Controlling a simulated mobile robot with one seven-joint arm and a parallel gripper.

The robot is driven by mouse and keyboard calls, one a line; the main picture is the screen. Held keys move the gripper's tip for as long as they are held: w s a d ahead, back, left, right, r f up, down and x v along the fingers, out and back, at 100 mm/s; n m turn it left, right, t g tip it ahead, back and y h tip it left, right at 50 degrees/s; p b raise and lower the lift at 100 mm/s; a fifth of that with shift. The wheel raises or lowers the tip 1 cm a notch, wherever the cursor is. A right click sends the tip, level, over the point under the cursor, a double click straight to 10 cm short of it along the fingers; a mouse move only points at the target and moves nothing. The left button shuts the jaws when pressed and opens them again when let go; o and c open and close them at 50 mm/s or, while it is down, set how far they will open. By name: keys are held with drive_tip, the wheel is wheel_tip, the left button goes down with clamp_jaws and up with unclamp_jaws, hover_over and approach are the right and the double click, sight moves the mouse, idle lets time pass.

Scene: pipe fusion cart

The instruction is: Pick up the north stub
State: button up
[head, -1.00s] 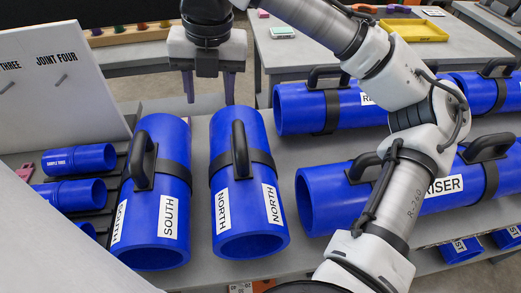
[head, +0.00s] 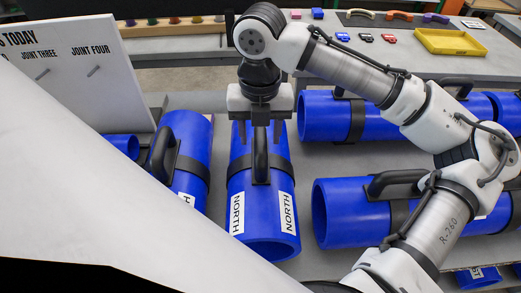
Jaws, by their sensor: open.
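The north stub (head: 261,230) is a short blue pipe with white NORTH labels, a black band and a black handle (head: 261,155) on top. I cannot tell whether the fingers straddle or touch the handle. The south stub (head: 186,160) lies just to the left, partly hidden by a pale panel.
A pale panel (head: 110,200) covers the lower left. A white JOINT board (head: 80,60) stands behind it. Larger blue pipes (head: 345,217) with handles lie to the right. A back bench holds a yellow tray (head: 450,41) and small tools.

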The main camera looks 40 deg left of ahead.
drive_tip(key=shift+f, duration=1.7)
clamp_jaws()
drive_tip(key=shift+r, duration=0.1)
